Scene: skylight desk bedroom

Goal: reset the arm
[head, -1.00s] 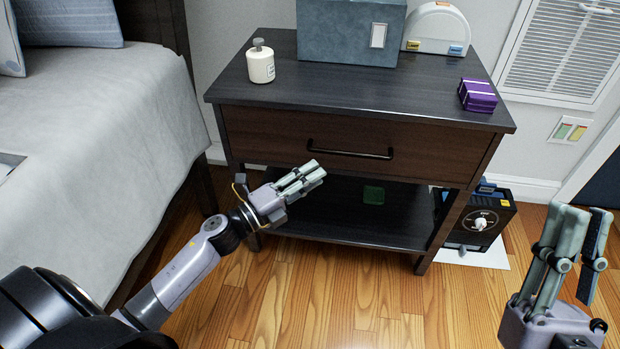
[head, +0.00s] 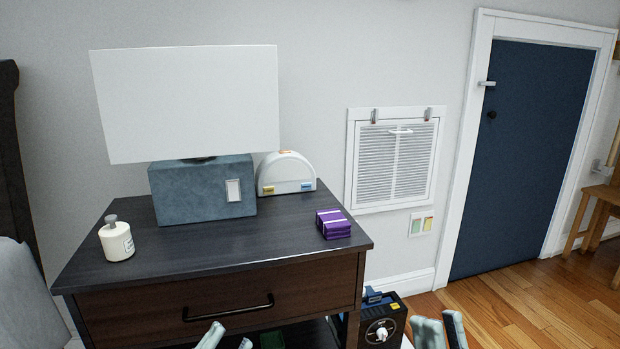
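Only the fingertips of my two grippers show, at the bottom edge of the head view. My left gripper (head: 228,341) is in front of the nightstand's lower part, its two pale fingertips apart with nothing seen between them. My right gripper (head: 442,333) is to the right of the nightstand, in front of the floor, its fingertips slightly apart and empty. Both arms and the gripper bodies are out of the frame.
A dark nightstand (head: 91,262) bears a white bottle (head: 117,242), a blue-grey lamp (head: 183,193), a white arched object (head: 287,173) and purple boxes (head: 333,224). A black box (head: 382,321) stands beside it. A blue door (head: 525,150) and clear floor lie right.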

